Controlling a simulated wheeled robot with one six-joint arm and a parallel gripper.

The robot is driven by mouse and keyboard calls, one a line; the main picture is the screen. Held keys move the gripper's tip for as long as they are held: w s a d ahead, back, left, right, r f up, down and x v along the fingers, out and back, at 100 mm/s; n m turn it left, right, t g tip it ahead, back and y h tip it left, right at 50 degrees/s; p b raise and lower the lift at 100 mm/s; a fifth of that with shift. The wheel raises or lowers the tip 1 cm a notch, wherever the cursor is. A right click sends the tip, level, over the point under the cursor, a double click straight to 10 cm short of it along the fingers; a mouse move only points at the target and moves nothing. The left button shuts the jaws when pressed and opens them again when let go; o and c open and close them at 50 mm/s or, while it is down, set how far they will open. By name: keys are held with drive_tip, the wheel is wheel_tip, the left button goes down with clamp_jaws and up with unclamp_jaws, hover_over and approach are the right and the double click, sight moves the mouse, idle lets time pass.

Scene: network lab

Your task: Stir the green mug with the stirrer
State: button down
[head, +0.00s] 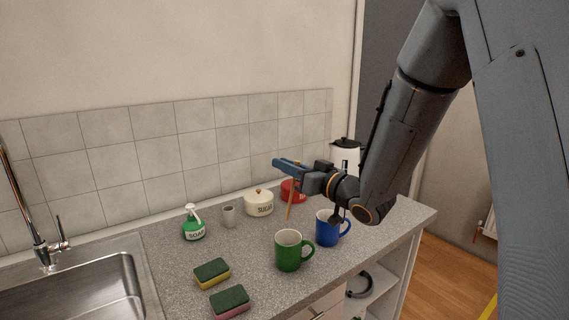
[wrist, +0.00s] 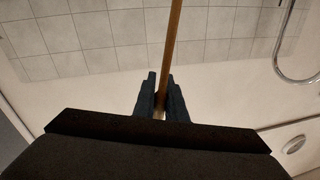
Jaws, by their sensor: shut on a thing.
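The green mug (head: 289,252) stands upright on the counter in the head view, handle to the right. The stirrer (head: 290,207), a thin wooden stick, hangs nearly upright from my gripper (head: 288,163), its lower end above and behind the green mug's rim. I cannot tell from this angle whether it is over the mug's opening. My gripper is shut on the stirrer. In the wrist view the stirrer (wrist: 174,45) runs up from between the dark fingers (wrist: 160,100). The green mug is not in the wrist view.
A sugar pot (head: 259,203), a red pot (head: 292,190), a grey cup (head: 229,216) and a soap bottle (head: 194,228) stand behind. Two sponges (head: 212,272) lie front left, near the sink (head: 75,285).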

wheel_tip(320, 180, down, 14)
drive_tip(key=b, duration=0.9)
idle(0.7)
drive_tip(key=shift+r, duration=0.1)
idle(0.4)
